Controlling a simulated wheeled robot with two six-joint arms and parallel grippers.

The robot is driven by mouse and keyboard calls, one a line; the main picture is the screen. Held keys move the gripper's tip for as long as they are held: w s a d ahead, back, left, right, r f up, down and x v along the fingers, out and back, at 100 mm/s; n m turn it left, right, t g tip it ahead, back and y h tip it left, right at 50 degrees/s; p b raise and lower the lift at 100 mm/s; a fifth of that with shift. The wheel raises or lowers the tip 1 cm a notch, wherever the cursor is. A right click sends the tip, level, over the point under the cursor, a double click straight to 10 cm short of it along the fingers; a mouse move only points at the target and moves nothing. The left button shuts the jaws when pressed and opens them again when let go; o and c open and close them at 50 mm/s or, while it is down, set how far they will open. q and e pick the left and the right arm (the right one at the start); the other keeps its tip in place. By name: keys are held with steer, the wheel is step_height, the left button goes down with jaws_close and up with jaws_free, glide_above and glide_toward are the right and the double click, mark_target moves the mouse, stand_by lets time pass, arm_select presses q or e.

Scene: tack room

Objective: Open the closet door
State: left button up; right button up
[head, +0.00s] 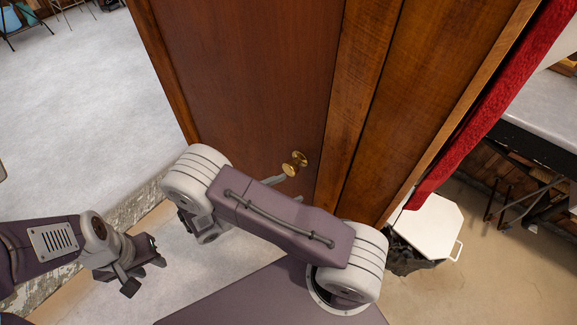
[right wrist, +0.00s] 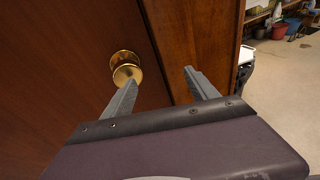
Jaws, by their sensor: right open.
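The closet door (head: 245,80) is reddish-brown wood and stands upright ahead of me, looking shut against its frame. Its round brass knob (head: 294,164) is near the door's right edge, and it also shows in the right wrist view (right wrist: 125,66). My right gripper (right wrist: 160,76) is open and empty; its left fingertip overlaps the knob's lower edge in that view, and the knob is not between the fingers. Whether they touch, I cannot tell. In the head view my right arm hides most of that gripper. My left gripper (head: 146,276) is open and empty, low at the left, away from the door.
A wooden frame post (head: 355,80) borders the door on the right. Beyond it are a red hanging strip (head: 490,105), a white-lidded bin (head: 427,228) and a grey-topped table (head: 545,108). Pale open floor (head: 80,90) lies to the left.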

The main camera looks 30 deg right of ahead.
mark_target(288, 171)
steer(key=w+a+n+t+h, duration=0.1)
steer(key=w+a+n+t, duration=0.2)
steer(key=n+t, duration=0.15)
steer(key=shift+m+t, duration=0.25)
steer(key=shift+m, duration=0.1)
steer(key=p+x, duration=0.2)
steer(key=x, duration=0.6)
steer(key=shift+d+r, duration=0.1)
steer(key=shift+r, duration=0.05)
steer(key=shift+w+d, duration=0.15)
steer(key=shift+d, duration=0.1)
arm_select(q)
steer(key=shift+s+r, duration=0.15)
steer(key=shift+r, duration=0.45)
steer(key=shift+s+r, duration=0.15)
steer(key=shift+r, duration=0.4)
steer(key=shift+d, duration=0.1)
arm_select(e)
jaws_close()
